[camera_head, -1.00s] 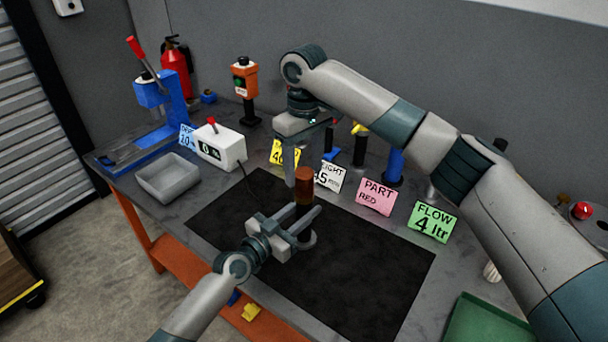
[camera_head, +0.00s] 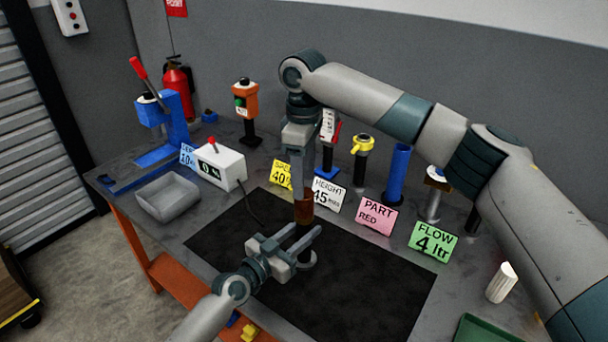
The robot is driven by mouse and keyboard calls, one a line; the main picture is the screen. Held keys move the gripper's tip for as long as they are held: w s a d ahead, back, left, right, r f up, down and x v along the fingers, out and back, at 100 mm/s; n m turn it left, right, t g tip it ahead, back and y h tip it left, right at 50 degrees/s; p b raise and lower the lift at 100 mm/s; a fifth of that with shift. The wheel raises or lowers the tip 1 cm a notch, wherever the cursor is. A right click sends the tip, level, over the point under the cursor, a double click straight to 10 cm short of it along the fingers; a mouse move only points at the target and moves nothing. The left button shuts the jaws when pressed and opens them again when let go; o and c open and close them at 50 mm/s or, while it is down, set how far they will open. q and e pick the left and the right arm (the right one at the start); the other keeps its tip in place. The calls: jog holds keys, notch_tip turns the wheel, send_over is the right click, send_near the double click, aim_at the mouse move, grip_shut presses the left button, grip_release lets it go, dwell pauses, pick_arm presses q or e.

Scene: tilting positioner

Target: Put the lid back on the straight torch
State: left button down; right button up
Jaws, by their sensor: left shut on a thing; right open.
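An upright part with a brown upper section (camera_head: 303,208) and a dark lower section stands over the black mat (camera_head: 350,285). I cannot tell whether it is the straight torch or whether the brown section is its lid. My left gripper (camera_head: 300,245) is shut around its dark lower section, near a round grey foot. My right gripper (camera_head: 302,190) points down at the top of the brown section with its jaws open; its fingers partly hide that top. I cannot tell whether the fingers touch it.
Behind stand a yellow-topped black post (camera_head: 361,160), a blue cylinder (camera_head: 397,175) and several cards, including a pink one (camera_head: 376,214). A grey bin (camera_head: 168,196) and white box (camera_head: 219,167) are left. A white ribbed cylinder (camera_head: 501,283) is right. The mat's right side is clear.

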aim_at(304, 201)
jog(key=shift+r+n, duration=0.2)
jog(key=shift+n, duration=0.3)
jog(key=shift+f, duration=0.1)
jog(key=shift+f, duration=3.9)
jog(key=c, duration=1.1)
jog(key=o, duration=1.2)
jog(key=shift+o, duration=0.2)
jog(key=shift+r, duration=0.15)
notch_tip(304, 201, up, 12)
jog(key=shift+f, duration=0.15)
